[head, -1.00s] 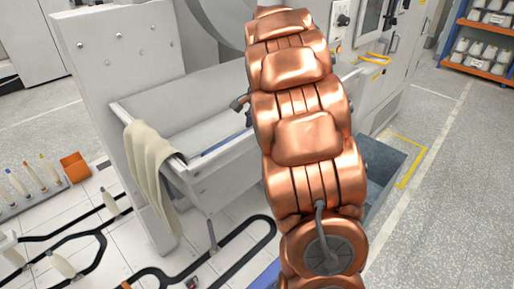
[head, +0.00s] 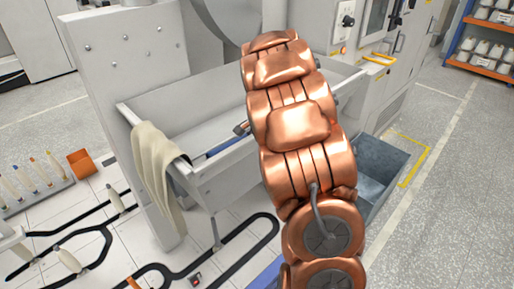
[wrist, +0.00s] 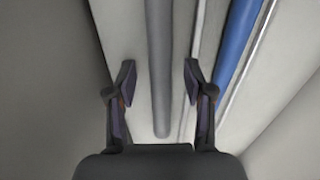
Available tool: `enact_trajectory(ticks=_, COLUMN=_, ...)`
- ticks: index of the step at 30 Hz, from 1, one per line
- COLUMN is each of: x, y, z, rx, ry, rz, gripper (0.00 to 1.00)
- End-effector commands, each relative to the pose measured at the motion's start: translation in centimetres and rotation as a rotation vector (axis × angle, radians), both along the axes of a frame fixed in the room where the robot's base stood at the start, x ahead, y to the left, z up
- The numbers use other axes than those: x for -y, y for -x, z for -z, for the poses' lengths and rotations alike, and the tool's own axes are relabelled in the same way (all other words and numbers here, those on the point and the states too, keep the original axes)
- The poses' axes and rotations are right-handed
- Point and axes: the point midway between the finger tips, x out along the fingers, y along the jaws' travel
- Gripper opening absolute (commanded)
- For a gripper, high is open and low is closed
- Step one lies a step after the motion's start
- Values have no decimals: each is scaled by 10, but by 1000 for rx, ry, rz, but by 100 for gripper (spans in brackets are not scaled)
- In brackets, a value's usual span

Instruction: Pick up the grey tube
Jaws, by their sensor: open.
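The grey tube (wrist: 159,65) shows in the wrist view as a long straight bar running from the top edge down to between my fingers. My gripper (wrist: 158,85) is open, with one finger on each side of the tube's lower end and a gap on both sides. I cannot tell how far the fingers are above it.
A blue tube (wrist: 238,40) lies to the right of the grey one in the white trough (head: 228,178). The trough's walls stand close on both sides. A cream cloth (head: 160,165) hangs over its left end. A grey-blue bin (head: 378,172) stands to the right.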

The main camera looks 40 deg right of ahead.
Motion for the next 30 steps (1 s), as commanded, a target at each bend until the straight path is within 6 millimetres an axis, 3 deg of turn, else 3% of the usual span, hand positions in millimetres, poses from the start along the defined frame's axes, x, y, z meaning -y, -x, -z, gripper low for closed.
enact_trajectory(ticks=2, x=0, y=0, z=0, rx=0, ry=0, rz=0, gripper=50)
enact_trajectory(ticks=16, x=0, y=0, z=0, rx=0, ry=0, rz=0, gripper=1)
enact_trajectory(ticks=26, x=0, y=0, z=-2, rx=1, ry=1, rz=0, gripper=0)
enact_trajectory(ticks=30, x=1, y=-1, z=-11, rx=3, ry=3, rz=-1, gripper=0)
